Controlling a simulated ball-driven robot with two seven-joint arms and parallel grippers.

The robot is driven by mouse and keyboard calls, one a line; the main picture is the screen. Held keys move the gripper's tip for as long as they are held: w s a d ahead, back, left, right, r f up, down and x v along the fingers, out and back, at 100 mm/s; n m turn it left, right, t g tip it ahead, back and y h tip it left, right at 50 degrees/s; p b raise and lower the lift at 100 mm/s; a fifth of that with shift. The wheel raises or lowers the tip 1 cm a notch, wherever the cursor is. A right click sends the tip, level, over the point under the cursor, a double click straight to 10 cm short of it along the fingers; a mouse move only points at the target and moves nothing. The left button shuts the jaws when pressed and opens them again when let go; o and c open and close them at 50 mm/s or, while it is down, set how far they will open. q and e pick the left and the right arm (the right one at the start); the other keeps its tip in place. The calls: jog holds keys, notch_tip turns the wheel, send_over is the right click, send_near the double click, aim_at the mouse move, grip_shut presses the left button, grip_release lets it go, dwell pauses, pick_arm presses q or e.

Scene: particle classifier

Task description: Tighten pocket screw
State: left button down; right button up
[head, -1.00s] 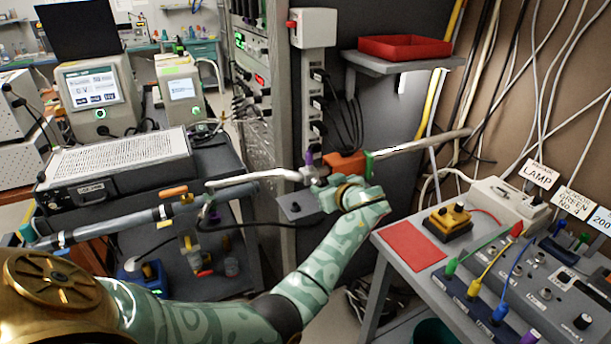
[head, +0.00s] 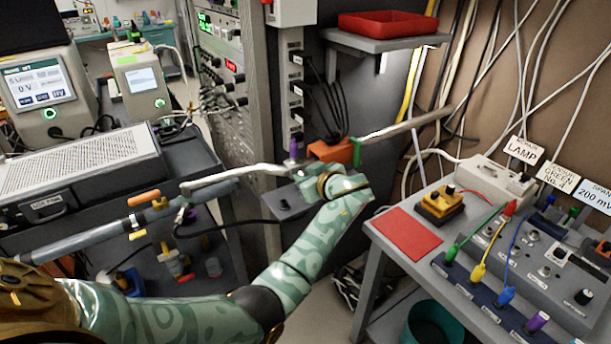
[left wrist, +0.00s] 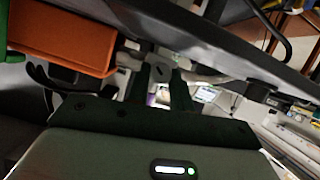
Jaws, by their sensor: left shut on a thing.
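My left gripper (head: 300,172) is at a metal pipe (head: 235,176) that runs across the middle of the head view. In the left wrist view its two dark fingers (left wrist: 164,84) are shut on a small grey fitting (left wrist: 160,71) in line with the pipe. I cannot tell clearly whether this fitting is the pocket screw. A purple knob (head: 293,149) stands upright just above the gripper. An orange block (head: 328,151) with a green end piece (head: 356,152) sits on the pipe just right of the gripper. The orange block is at upper left in the left wrist view (left wrist: 65,38). My right gripper is not in view.
A grey table (head: 378,257) at right carries a red mat (head: 407,233), a yellow device (head: 440,206) and a cabled panel. A shelf with a red tray (head: 388,23) is above the pipe. A grey cart (head: 190,150) with instruments stands at left.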

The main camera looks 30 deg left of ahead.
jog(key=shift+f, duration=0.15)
pick_arm(q)
jog(key=m, duration=0.1)
jog(key=m+g+b, duration=0.1)
jog(key=m+g+y+b, duration=0.1)
jog(key=shift+w+d+f, duration=0.1)
jog(key=shift+w+f, duration=0.1)
jog(key=shift+w, duration=0.05)
jog(key=shift+w+m+g+y+b, duration=0.1)
jog(key=shift+m+g+y+b, duration=0.4)
jog(key=shift+m+b, duration=0.65)
jog(key=shift+g, duration=0.3)
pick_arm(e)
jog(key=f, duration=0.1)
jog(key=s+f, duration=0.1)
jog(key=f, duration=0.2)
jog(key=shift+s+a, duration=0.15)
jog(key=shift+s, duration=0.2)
pick_arm(q)
jog(key=shift+r+m+b, duration=0.15)
jog(key=shift+m+b, duration=0.1)
jog(key=shift+b, duration=0.05)
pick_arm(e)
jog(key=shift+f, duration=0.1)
pick_arm(q)
jog(key=c, duration=1.2)
grip_release()
jog(key=shift+c, duration=0.2)
